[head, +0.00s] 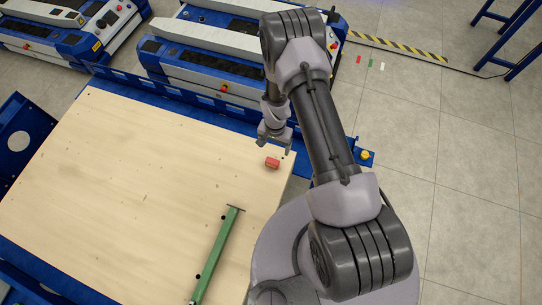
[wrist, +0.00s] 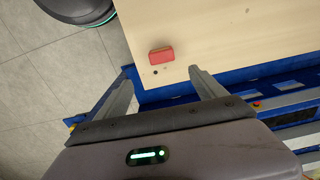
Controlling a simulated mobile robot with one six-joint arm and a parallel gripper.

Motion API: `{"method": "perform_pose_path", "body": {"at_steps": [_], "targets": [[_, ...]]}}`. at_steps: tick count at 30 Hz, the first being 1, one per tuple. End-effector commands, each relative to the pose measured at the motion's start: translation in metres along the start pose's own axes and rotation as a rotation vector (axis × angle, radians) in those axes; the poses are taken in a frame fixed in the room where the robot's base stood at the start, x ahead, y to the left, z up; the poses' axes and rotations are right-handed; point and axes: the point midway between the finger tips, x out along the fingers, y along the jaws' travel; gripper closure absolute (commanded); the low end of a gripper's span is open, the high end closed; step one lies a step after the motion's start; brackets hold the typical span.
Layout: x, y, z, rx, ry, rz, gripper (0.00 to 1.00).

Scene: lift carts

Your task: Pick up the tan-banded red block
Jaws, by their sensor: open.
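The red block (head: 272,163) lies on the wooden cart top (head: 120,170) near its far right corner. A tan band on it is too small to make out clearly. It also shows in the wrist view as a small red block (wrist: 161,55), ahead of the finger gap and a little above the fingertips. My gripper (head: 275,143) is above the corner of the board, just behind the block in the head view. In the wrist view my gripper (wrist: 160,78) has its two fingers wide apart with nothing between them, and it does not touch the block.
A green bar (head: 216,255) with an end plate lies on the board in front of the block. Blue-framed lift carts (head: 205,70) stand behind the board. A yellow-capped post (head: 366,155) is right of the corner. Open tiled floor (head: 470,190) lies to the right.

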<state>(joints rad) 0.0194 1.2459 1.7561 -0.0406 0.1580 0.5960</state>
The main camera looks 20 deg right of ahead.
Motion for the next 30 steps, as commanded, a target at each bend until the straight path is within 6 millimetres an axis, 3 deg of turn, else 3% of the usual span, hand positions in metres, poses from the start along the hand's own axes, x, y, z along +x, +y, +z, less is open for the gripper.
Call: {"method": "perform_pose_path", "body": {"at_steps": [1,3,9,16,22,28,30], "targets": [[0.021,0.001,0.001,0.0,-0.003,0.002,0.2],[0.044,0.001,0.002,0.0,-0.003,0.002,0.2],[0.094,0.0,0.002,-0.001,-0.002,0.002,0.2],[0.115,-0.001,0.003,-0.002,-0.003,0.002,0.2],[0.155,-0.005,0.006,-0.001,-0.003,0.001,0.2],[0.155,-0.005,0.006,-0.001,-0.002,0.001,0.2],[0.155,-0.005,0.006,-0.001,-0.002,0.001,0.3]]}}
